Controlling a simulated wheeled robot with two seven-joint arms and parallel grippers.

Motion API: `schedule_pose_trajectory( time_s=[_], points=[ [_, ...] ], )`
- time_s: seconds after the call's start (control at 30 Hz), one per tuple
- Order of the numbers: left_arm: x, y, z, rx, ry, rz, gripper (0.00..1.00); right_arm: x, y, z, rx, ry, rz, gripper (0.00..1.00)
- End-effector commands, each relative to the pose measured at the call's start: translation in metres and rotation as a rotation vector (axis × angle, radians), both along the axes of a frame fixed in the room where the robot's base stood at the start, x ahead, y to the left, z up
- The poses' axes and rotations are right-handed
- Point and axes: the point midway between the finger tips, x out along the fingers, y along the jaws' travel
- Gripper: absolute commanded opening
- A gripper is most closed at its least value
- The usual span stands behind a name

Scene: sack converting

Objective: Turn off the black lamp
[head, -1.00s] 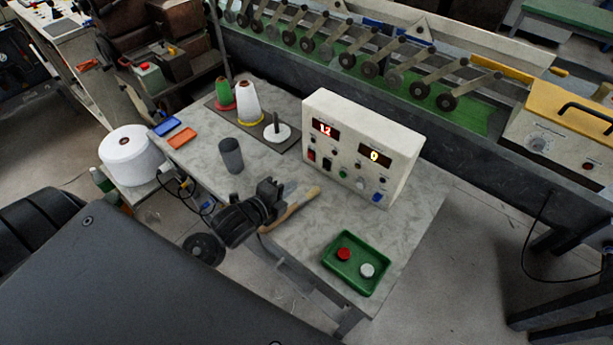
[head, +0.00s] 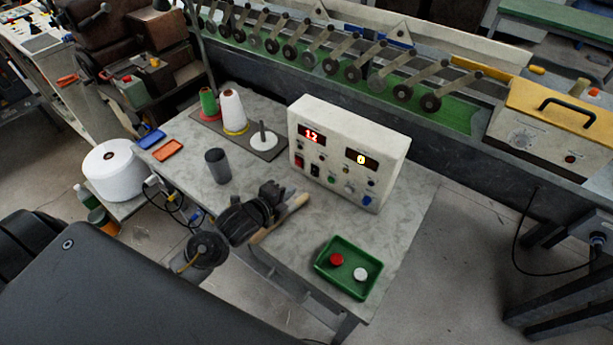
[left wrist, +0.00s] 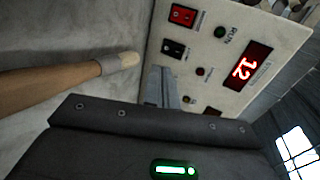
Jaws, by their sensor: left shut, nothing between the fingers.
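My left gripper (head: 272,190) is shut and empty over the table, in front of the white control box (head: 345,155). In the left wrist view its grey fingers (left wrist: 162,86) show just in front of the box panel, close to a black rocker switch (left wrist: 173,49). A red rocker switch (left wrist: 183,15) sits beside the black one. I cannot tell from the frames whether the fingers touch the panel. No black lamp can be made out for certain; a thin dark pole (head: 200,55) rises out of the head view at the top. My right gripper is not in view.
A wooden-handled tool (head: 278,220) lies beside my left gripper. A green tray (head: 322,262) with a red and a white cap is at the table's front right. A grey cup (head: 217,166) and thread cones (head: 232,110) stand to the left and behind.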

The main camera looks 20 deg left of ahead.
Motion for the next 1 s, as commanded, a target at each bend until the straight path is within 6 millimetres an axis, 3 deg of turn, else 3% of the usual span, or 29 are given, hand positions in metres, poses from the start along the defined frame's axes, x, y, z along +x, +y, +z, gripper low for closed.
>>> schedule_pose_trajectory(
  time_s=[0.2, 0.5, 1.0],
  points=[
    [0.042, -0.009, -0.016, -0.002, -0.001, 0.001, 0.0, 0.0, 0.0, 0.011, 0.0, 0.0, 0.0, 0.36],
    [0.079, -0.017, -0.024, 0.0, 0.0, 0.0, 0.0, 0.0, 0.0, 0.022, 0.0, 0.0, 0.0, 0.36],
    [0.086, -0.018, -0.027, 0.001, -0.002, 0.001, 0.0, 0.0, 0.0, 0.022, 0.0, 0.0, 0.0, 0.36]
  ],
)
